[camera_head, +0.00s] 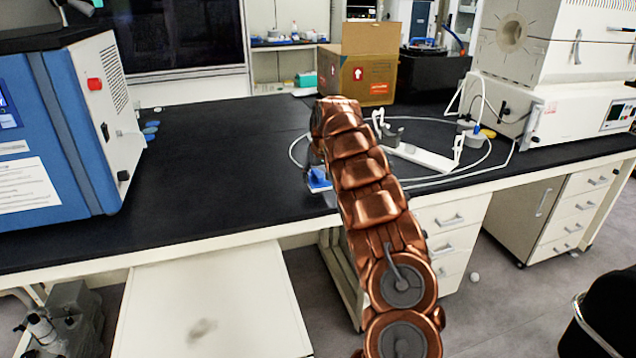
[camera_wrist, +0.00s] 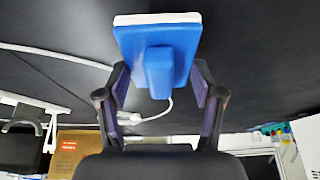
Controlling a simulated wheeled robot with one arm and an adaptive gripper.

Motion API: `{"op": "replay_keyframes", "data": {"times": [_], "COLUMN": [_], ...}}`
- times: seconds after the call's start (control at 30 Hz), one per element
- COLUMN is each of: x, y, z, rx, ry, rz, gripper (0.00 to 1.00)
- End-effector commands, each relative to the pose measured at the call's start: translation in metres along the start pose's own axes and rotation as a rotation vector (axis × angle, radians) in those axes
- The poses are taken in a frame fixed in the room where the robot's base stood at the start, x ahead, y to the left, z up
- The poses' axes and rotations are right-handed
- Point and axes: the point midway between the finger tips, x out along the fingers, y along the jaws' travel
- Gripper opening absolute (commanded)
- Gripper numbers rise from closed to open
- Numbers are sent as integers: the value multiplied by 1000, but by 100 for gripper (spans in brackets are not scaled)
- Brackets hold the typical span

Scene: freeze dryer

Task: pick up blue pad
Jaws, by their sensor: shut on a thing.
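The blue pad (camera_wrist: 190,40) is a flat blue block with a white layer on its far side and a raised blue grip (camera_wrist: 159,72) facing my wrist camera. In the head view the pad (camera_head: 318,180) shows beside my arm near the front edge of the black bench. My gripper (camera_wrist: 160,78) has one finger on each side of the raised grip and is shut on the pad. In the head view my arm hides most of the gripper. I cannot tell whether the pad touches the bench.
The black bench (camera_head: 220,165) is clear left of my arm. A blue machine (camera_head: 85,130) stands at the left. A cardboard box (camera_head: 365,78), a white cable loop, a white stand (camera_head: 425,157) and a white furnace unit (camera_head: 570,110) are to the right.

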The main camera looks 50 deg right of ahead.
Motion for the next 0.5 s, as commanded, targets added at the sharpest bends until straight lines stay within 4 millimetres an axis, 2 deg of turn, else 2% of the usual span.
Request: {"op": "replay_keyframes", "data": {"times": [0.5], "x": [-13], "y": [-7], "z": [26], "rx": [3], "ry": [-2], "rz": [3], "gripper": [32]}}
